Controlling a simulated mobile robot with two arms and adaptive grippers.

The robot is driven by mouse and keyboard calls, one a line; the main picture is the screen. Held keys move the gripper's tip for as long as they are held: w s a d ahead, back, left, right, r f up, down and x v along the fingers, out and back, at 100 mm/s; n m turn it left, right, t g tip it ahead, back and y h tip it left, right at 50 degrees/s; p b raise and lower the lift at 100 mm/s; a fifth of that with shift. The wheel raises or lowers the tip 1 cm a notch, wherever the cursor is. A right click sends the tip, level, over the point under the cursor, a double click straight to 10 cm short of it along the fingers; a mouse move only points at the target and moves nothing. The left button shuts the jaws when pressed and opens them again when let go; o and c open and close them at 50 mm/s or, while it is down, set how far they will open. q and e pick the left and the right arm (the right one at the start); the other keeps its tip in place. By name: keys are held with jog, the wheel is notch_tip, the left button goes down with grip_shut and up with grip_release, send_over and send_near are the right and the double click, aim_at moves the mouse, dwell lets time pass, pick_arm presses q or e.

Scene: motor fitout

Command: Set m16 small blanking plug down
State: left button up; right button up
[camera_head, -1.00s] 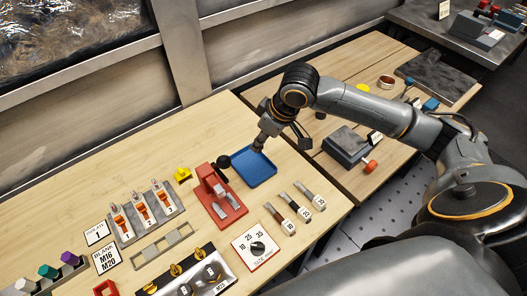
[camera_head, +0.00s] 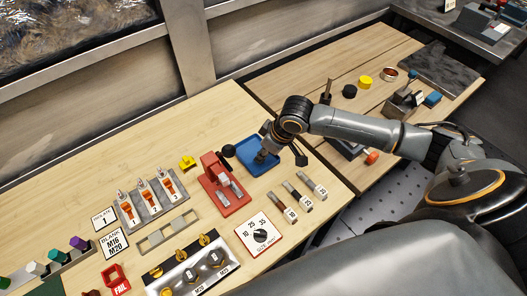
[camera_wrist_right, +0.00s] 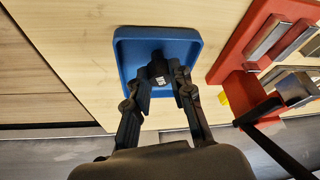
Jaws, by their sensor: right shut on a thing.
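The blue tray (camera_head: 236,151) lies on the wooden bench, right of the red press; it also shows in the wrist view (camera_wrist_right: 126,55). My right gripper (camera_head: 263,156) points down into the tray area. In the wrist view my right gripper (camera_wrist_right: 166,84) is shut on a small black plug, the M16 small blanking plug (camera_wrist_right: 158,69), which has a pale mark on its side. The plug is over the tray floor; I cannot tell whether it touches it. In the head view the fingers and wrist hide the plug. My left gripper is not in view.
The red press (camera_head: 226,198) with a black knob stands close to the tray's left side. Several numbered sleeves (camera_head: 302,196) lie in front of the tray, and a dial card (camera_head: 260,233) lies nearer. Bare bench lies behind the tray.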

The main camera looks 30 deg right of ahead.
jog(key=shift+f, duration=0.15)
jog(key=o, duration=0.8)
jog(key=shift+o, duration=0.2)
jog(key=shift+s+d+r, duration=0.1)
jog(key=shift+d+r, duration=0.05)
jog(key=shift+r, duration=0.4)
jog(key=v, duration=1.1)
jog(key=shift+b, duration=0.45)
jog(key=shift+s+r, duration=0.1)
